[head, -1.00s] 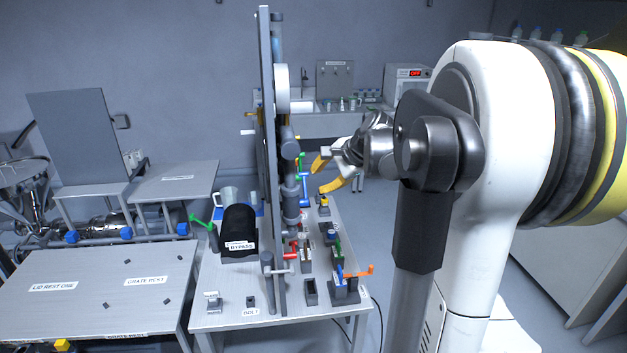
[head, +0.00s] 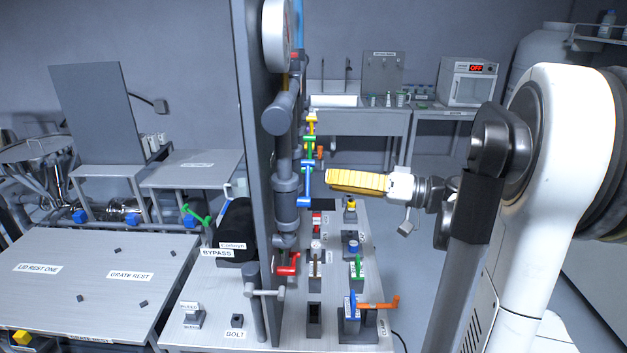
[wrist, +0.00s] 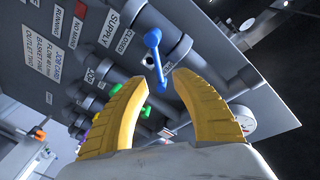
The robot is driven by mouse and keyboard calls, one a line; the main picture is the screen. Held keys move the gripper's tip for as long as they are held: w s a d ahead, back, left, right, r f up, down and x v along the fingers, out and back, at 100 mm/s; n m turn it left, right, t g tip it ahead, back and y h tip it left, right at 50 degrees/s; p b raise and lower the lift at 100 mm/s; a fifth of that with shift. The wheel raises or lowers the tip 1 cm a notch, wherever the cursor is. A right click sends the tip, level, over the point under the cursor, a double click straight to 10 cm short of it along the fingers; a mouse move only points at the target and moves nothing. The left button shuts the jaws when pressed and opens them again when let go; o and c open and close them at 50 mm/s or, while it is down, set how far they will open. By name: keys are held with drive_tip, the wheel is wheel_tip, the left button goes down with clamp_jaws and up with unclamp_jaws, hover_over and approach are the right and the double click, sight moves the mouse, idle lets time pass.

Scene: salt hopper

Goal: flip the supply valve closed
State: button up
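The supply valve's blue handle (wrist: 153,58) is on a pipe at the panel (wrist: 60,60), by the SUPPLY label (wrist: 90,28) and the CLOSED label (wrist: 124,42). In the head view a blue handle (head: 305,185) shows on the vertical pipework, below green and yellow ones. My gripper (wrist: 160,82) is open, with two yellow fingers apart and nothing held. In the wrist view the handle's near end appears between the fingertips; contact is not visible. In the head view my gripper (head: 330,181) is seen edge-on, just right of the blue handle, with a small gap.
Below stands a bench (head: 330,335) with several small valves and blocks, including a red handle (head: 288,264) and an orange lever (head: 378,304). A round gauge (head: 277,35) sits high on the pipework.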

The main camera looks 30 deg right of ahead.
drive_tip(key=x, duration=0.5)
drive_tip(key=shift+c, duration=0.2)
drive_tip(key=shift+d, duration=0.1)
clamp_jaws()
